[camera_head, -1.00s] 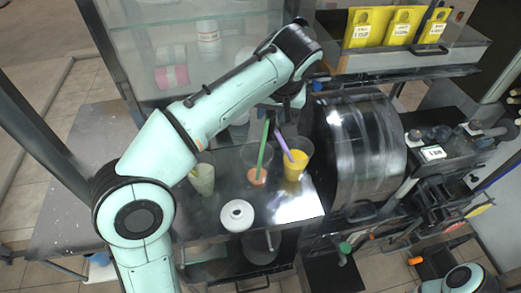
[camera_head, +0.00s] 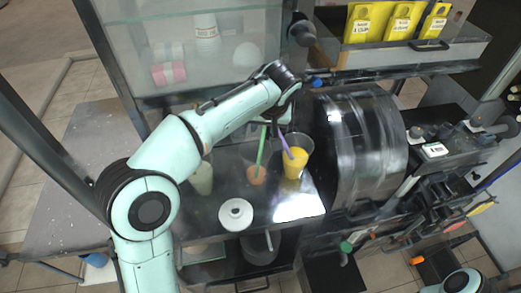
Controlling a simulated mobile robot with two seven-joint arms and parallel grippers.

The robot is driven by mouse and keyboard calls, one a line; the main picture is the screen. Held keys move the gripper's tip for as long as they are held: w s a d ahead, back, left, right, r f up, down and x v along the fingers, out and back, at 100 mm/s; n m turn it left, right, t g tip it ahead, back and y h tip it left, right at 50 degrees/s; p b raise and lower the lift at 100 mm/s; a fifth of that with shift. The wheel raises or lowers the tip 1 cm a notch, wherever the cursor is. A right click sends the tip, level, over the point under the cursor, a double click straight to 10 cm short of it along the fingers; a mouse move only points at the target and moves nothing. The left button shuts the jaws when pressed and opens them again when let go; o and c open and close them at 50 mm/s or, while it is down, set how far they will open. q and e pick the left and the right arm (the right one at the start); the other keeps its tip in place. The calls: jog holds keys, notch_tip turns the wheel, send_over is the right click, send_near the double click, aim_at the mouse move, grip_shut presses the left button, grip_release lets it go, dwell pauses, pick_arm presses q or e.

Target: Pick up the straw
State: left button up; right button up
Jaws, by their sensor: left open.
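A green straw (camera_head: 260,150) stands tilted in a cup with orange-pink drink (camera_head: 256,175) on the dark metal counter. A purple straw (camera_head: 286,145) leans in a clear cup of yellow drink (camera_head: 294,164) just to its right. My left gripper (camera_head: 277,125) is low over the tops of the two straws, its fingers pointing down. It is open; its fingers are small and partly hidden by the wrist, and I cannot tell whether a straw is between them. My right gripper is out of view.
A pale green drink cup (camera_head: 202,179) stands at the left, partly behind my left arm. A white round container (camera_head: 236,214) sits at the counter front. A shiny metal drum (camera_head: 360,145) stands close on the right. A glass cabinet (camera_head: 180,40) is behind.

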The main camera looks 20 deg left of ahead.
pick_arm(q)
grip_shut()
jog(key=shift+r, duration=0.1)
